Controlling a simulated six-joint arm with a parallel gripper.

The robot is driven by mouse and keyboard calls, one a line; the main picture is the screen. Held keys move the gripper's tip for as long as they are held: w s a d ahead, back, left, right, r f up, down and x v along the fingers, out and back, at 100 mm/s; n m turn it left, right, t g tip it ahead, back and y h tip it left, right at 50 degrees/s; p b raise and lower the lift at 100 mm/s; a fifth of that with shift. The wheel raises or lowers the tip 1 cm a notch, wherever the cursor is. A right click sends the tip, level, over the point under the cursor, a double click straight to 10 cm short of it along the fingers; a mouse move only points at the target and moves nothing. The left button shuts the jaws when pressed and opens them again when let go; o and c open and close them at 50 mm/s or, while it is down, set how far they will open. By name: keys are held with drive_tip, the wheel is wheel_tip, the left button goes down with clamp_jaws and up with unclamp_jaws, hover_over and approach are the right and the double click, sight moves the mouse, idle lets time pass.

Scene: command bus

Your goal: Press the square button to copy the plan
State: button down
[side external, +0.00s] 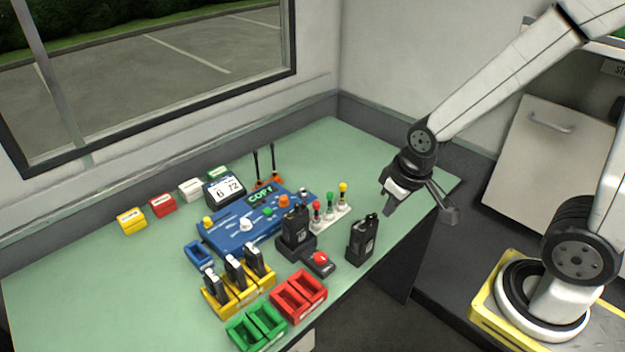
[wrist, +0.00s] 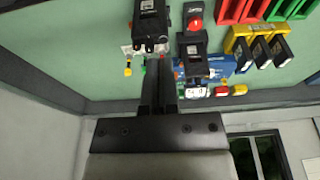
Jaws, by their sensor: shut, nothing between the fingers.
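I cannot tell for sure which is square. My gripper (side external: 389,207) is above the desk's right part, right of the panel and apart from it. Its fingers (wrist: 158,90) are shut and empty. In the wrist view the panel (wrist: 222,70) is mostly hidden behind radios.
Black radios (side external: 361,240) stand between panel and desk edge, one in a charger (side external: 296,235). Red, green and yellow lever pieces (side external: 330,205) stand beside them. Yellow (side external: 232,298), red (side external: 298,296) and green (side external: 257,328) holders line the front. The right desk end is clear.

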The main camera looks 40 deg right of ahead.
drive_tip(key=shift+w, duration=0.1)
drive_tip(key=m+t+y, duration=0.4)
drive_tip(key=m+y, duration=0.2)
drive_tip(key=m, duration=1.3)
hover_over(270, 210)
wheel_tip(270, 210, down, 5)
drive_tip(key=shift+f, duration=0.1)
drive_tip(key=shift+f, duration=4.3)
